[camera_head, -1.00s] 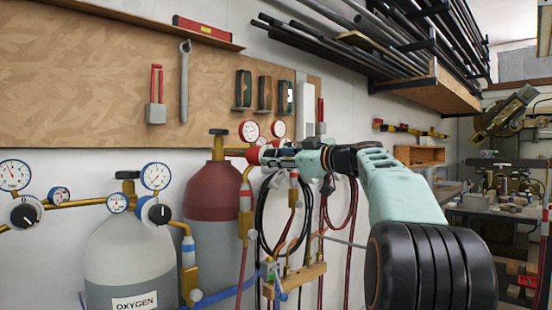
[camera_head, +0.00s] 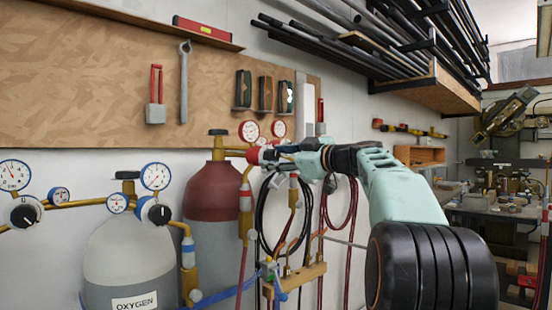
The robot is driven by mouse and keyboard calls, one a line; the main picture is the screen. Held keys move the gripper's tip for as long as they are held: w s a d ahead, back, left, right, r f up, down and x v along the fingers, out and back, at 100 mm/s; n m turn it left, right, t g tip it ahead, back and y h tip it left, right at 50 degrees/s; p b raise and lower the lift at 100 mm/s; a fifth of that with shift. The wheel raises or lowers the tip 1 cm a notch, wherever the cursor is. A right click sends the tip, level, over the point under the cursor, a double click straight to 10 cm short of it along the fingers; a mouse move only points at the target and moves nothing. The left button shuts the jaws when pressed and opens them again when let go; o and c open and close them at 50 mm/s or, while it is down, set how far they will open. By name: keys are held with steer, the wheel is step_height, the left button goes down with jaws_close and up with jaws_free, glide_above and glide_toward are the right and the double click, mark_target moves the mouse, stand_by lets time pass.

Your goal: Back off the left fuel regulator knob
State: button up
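The left fuel regulator knob (camera_head: 254,155) is red and sits below the red-rimmed gauges (camera_head: 249,130), beside the maroon fuel cylinder (camera_head: 212,188). My gripper (camera_head: 278,151) reaches in from the right with its fingertips at the knob's right side. The fingers look small and overlap the red and brass parts, so I cannot tell whether they grip the knob or only touch it. My pale green wrist hides what lies behind it.
A grey oxygen cylinder (camera_head: 130,255) with blue-rimmed gauges stands at the left. Black and red hoses (camera_head: 345,215) hang below my gripper. A wooden torch rack (camera_head: 300,277) stands out under it.

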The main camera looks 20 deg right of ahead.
steer(key=v, duration=1.2)
stand_by(0.4)
